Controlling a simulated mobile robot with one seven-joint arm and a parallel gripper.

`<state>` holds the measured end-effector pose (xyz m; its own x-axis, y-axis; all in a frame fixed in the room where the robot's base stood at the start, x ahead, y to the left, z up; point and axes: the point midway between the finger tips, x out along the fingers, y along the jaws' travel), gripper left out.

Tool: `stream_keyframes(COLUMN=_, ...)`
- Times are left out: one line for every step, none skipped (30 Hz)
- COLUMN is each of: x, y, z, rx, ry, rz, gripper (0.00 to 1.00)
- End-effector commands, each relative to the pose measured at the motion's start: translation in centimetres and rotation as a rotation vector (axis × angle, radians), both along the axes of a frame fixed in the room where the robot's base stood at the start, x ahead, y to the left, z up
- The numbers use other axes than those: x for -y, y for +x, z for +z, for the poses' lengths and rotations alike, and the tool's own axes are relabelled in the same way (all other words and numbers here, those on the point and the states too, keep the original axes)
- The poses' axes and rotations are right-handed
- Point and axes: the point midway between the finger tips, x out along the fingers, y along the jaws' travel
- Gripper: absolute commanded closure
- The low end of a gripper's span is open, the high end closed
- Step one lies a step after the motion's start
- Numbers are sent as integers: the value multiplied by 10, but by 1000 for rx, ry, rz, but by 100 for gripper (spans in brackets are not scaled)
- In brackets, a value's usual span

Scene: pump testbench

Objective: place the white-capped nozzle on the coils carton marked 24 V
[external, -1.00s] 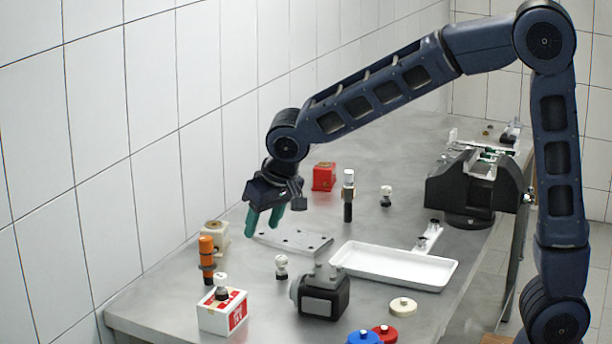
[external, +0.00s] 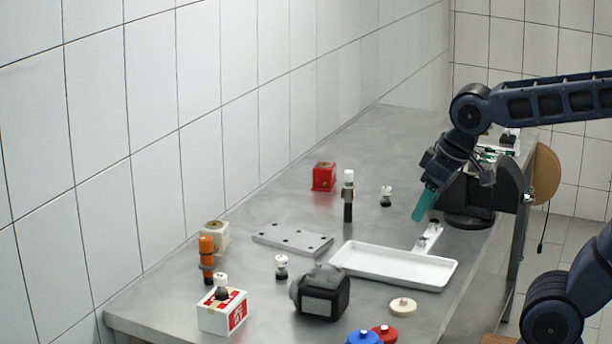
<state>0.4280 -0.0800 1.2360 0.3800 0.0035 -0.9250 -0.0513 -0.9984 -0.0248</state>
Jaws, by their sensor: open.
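A small white-capped nozzle (external: 221,281) with a dark base stands upright on top of the white and red carton (external: 212,320) at the front left of the bench. The carton has a red label on its side; its marking is too small to read surely. My gripper (external: 423,207), with teal fingers, is open and empty. It hangs at the right, beside the dark vise and far from the carton. Two similar white-topped pieces stand on the bench, one near the middle front (external: 281,267) and one farther back (external: 386,196).
An orange-topped piece (external: 206,258) and a beige block (external: 216,237) stand just behind the carton. A dark pump body (external: 320,292), a white tray (external: 390,267), a drilled plate (external: 292,239), a tall white-capped cylinder (external: 348,197) and a red block (external: 324,177) occupy the bench. The vise (external: 468,195) stands right.

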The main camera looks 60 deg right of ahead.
Motion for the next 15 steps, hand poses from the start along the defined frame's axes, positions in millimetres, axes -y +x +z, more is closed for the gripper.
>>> stream_keyframes(x=1, y=-14, z=-2, rx=6, ry=-5, rz=10, gripper=52)
stream_keyframes(x=1, y=-20, z=-3, rx=8, ry=-8, rz=15, gripper=52)
stream_keyframes(x=0, y=-27, z=-5, rx=9, ry=-13, rz=24, gripper=52)
stream_keyframes(x=0, y=-32, z=-6, rx=10, ry=-15, rz=30, gripper=52)
stream_keyframes(x=0, y=-36, z=-7, rx=11, ry=-18, rz=35, gripper=52)
stream_keyframes(x=0, y=-41, z=-8, rx=11, ry=-22, rz=41, gripper=52)
stream_keyframes(x=0, y=-44, z=-9, rx=11, ry=-23, rz=44, gripper=52)
stream_keyframes(x=-1, y=-46, z=-10, rx=11, ry=-24, rz=46, gripper=52)
stream_keyframes(x=-1, y=-48, z=-11, rx=11, ry=-26, rz=49, gripper=52)
stream_keyframes(x=-1, y=-49, z=-11, rx=11, ry=-27, rz=51, gripper=52)
stream_keyframes(x=-1, y=-50, z=-12, rx=11, ry=-27, rz=51, gripper=52)
stream_keyframes(x=-1, y=-50, z=-12, rx=11, ry=-28, rz=52, gripper=52)
stream_keyframes(x=-1, y=-50, z=-12, rx=11, ry=-27, rz=53, gripper=52)
stream_keyframes(x=-1, y=-50, z=-12, rx=11, ry=-27, rz=53, gripper=52)
stream_keyframes(x=-1, y=-50, z=-12, rx=11, ry=-27, rz=53, gripper=52)
